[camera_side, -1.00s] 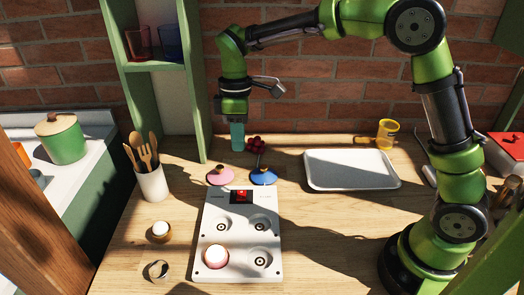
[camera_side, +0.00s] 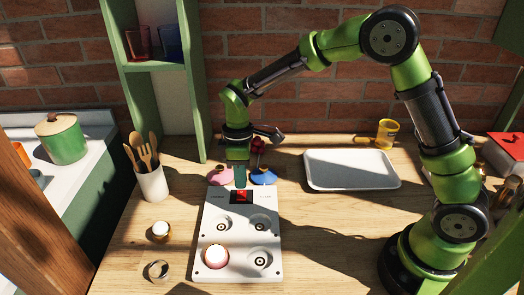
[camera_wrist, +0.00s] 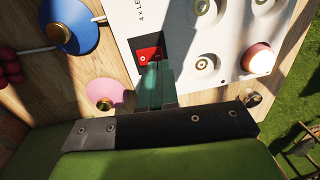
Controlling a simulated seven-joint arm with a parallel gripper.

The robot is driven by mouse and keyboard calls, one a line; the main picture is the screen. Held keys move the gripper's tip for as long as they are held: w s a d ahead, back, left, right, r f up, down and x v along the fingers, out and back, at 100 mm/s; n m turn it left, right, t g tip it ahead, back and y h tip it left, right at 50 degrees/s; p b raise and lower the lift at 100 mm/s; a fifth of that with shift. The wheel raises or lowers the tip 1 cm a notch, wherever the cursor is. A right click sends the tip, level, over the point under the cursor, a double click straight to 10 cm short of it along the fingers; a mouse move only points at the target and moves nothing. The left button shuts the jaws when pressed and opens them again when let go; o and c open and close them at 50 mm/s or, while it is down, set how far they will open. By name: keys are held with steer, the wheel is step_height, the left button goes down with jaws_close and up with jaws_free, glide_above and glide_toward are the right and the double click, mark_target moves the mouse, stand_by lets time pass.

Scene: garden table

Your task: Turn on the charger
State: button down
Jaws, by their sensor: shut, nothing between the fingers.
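The charger (camera_side: 213,235) is a white panel with several round sockets lying on the wooden table. A round pinkish-white thing (camera_side: 215,256) sits in its front left socket. The red switch (camera_side: 241,197) is set in a dark recess at the charger's far edge; it also shows in the wrist view (camera_wrist: 147,54). My gripper (camera_side: 240,184) is shut and empty, pointing down just above the switch. In the wrist view its fingertips (camera_wrist: 159,66) are beside the red switch and partly cover its recess. I cannot tell whether they touch it.
A pink disc (camera_side: 219,176) and a blue disc (camera_side: 264,177) lie just behind the charger. A white tray (camera_side: 350,170) is to the right. A small round item in a holder (camera_side: 160,231) and an empty ring (camera_side: 158,270) stand left.

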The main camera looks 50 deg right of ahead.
mark_target(242, 198)
steer(key=shift+s+a+f, duration=0.15)
steer(key=shift+f, duration=1.6)
steer(key=shift+f, duration=0.25)
steer(key=shift+w+d+r, duration=0.25)
steer(key=shift+w+d, duration=0.3)
steer(key=shift+r, duration=0.1)
step_height(242, 198, up, 14)
steer(key=s+a, duration=0.1)
steer(key=shift+s+a, duration=0.15)
